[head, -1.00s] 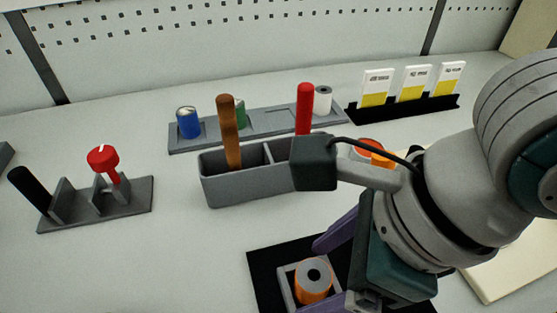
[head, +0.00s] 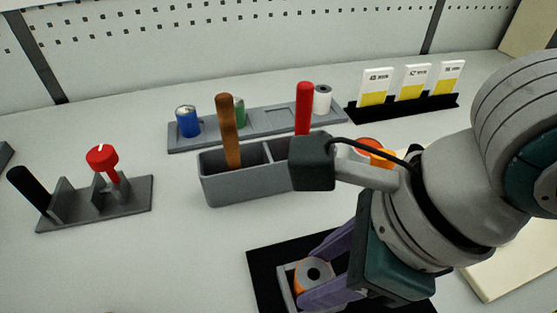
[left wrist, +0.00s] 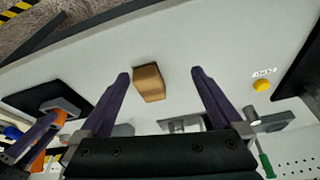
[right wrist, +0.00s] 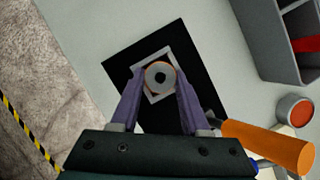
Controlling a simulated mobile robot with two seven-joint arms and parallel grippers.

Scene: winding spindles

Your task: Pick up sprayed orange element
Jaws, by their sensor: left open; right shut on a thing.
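The orange element (head: 300,280) is an upright orange cylinder with a grey top and a dark centre hole. It stands in a small grey square holder (head: 283,283) on a black mat (head: 262,262). My right gripper (head: 318,271) is shut on it, one purple finger on each side; the hold also shows in the right wrist view, where the element (right wrist: 160,68) sits between the fingertips. The fingers hide part of its sides. My left gripper (left wrist: 161,73) is open and empty in the left wrist view, with a brown block (left wrist: 149,83) below and apart.
A grey two-part bin (head: 235,188) with a brown and a red handle stands behind the mat. A rack (head: 205,140) with blue, green and white spools is behind it. A stand (head: 130,205) with a red-knobbed tool is left. Table between stand and mat is clear.

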